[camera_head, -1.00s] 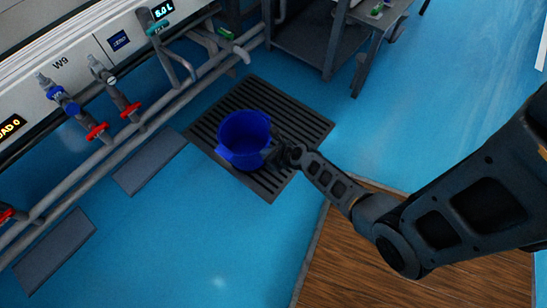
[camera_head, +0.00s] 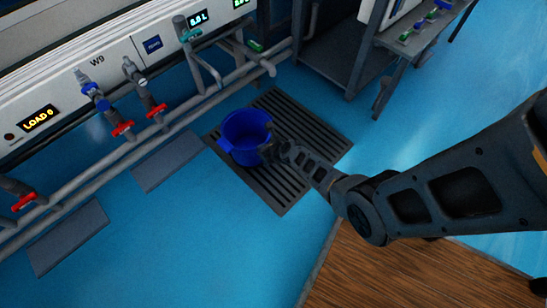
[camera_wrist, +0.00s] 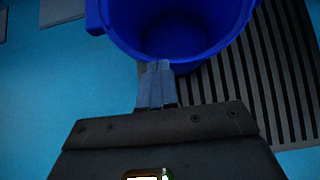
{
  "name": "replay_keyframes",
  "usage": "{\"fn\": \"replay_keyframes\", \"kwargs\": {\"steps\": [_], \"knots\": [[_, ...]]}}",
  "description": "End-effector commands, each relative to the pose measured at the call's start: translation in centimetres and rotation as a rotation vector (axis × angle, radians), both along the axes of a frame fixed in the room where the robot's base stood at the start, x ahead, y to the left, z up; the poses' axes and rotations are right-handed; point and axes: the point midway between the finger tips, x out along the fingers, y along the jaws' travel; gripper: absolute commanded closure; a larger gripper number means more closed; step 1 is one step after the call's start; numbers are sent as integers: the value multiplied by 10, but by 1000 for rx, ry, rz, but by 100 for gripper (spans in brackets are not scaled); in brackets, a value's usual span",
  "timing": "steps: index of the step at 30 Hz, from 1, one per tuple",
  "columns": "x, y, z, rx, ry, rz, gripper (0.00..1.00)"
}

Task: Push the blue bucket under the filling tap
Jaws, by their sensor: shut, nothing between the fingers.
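The blue bucket (camera_head: 243,152) stands upright at the wall-side edge of the dark slatted floor grate (camera_head: 305,150) in the head view. Its inside looks empty. My gripper (camera_head: 266,152) is shut and empty, at the bucket's right side. In the wrist view, the closed fingertips (camera_wrist: 158,68) meet or nearly meet the wall of the bucket (camera_wrist: 215,52); exact contact cannot be told. A tap with a teal valve (camera_head: 181,27) and a bent grey spout (camera_head: 213,72) comes off the wall panel, up and left of the bucket in the picture. I cannot tell whether the spout is directly above the bucket.
Grey pipes (camera_head: 120,155) run along the wall, with red-handled valves (camera_head: 123,128) above them. A flat grey plate (camera_head: 168,161) lies on the blue floor left of the grate. A metal bench (camera_head: 340,55) stands at the back. Brown wood flooring (camera_head: 400,275) is at lower right.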

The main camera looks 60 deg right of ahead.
Motion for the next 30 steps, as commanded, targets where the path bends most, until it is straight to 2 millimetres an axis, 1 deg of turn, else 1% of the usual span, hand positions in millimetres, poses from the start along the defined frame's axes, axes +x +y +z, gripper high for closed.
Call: {"fn": "replay_keyframes", "kwargs": {"steps": [1,3,12,16,18,22,30], "knots": [[12,-3,-1,1,0,2,100],[26,-7,-1,0,-1,1,100],[82,-23,-3,1,0,0,100],[101,-29,-4,2,-1,-1,100],[108,-31,-3,2,0,-1,100],[115,-32,-2,3,1,1,100],[116,-32,-1,3,1,1,100]]}}
